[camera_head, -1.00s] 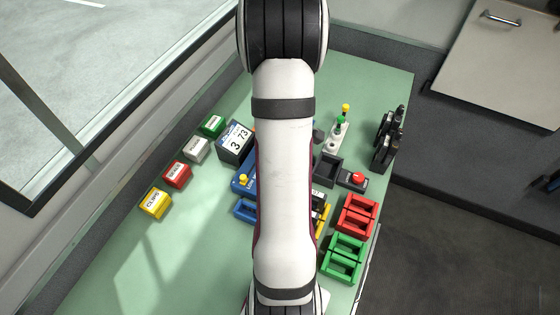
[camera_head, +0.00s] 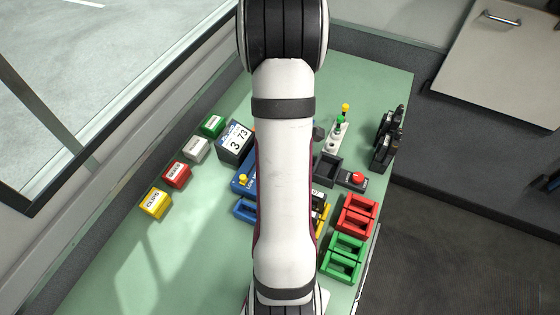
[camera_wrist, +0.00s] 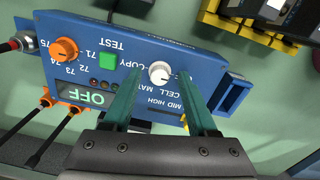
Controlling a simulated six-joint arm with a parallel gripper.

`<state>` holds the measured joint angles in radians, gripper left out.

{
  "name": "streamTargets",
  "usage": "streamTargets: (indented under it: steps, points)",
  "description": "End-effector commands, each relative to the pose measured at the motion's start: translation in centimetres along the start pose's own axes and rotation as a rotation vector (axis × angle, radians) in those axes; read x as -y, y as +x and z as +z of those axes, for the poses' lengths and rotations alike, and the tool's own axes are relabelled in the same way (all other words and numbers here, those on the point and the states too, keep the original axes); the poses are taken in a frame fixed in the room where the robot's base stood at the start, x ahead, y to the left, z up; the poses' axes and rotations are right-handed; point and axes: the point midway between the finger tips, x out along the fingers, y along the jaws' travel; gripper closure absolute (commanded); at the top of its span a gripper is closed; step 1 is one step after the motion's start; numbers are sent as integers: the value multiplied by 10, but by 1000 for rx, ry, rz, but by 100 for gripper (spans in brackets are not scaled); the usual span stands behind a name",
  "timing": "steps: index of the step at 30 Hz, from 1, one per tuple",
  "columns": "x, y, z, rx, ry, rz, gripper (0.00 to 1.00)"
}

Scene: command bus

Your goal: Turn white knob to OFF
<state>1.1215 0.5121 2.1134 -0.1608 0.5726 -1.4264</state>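The white knob (camera_wrist: 159,72) sits on the face of a blue control box (camera_wrist: 195,62), which appears upside down in the wrist view. My gripper (camera_wrist: 160,80) is open, with its two green fingers apart. The fingertips are near the knob, one on each side in the picture. I cannot tell whether either touches it. Small labels around the knob are partly hidden by the fingers, so its setting is unclear. In the head view my arm hides the knob and most of the blue box (camera_head: 240,183).
An orange knob (camera_wrist: 64,50), a green button (camera_wrist: 108,61) and a lit display (camera_wrist: 85,97) share the box. Cables leave its left side in the wrist view. Red bins (camera_head: 357,214), green bins (camera_head: 343,257) and a red-button switch (camera_head: 354,179) stand at right in the head view.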

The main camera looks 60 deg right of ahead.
Motion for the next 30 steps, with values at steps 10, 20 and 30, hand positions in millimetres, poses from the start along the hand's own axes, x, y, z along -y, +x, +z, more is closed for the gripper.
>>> streamTargets:
  steps: [10,20,30]
  points:
    - [-2,-17,-1,-2,1,5,42]
    - [-2,-119,0,-2,0,8,42]
    - [0,-158,0,0,0,0,42]
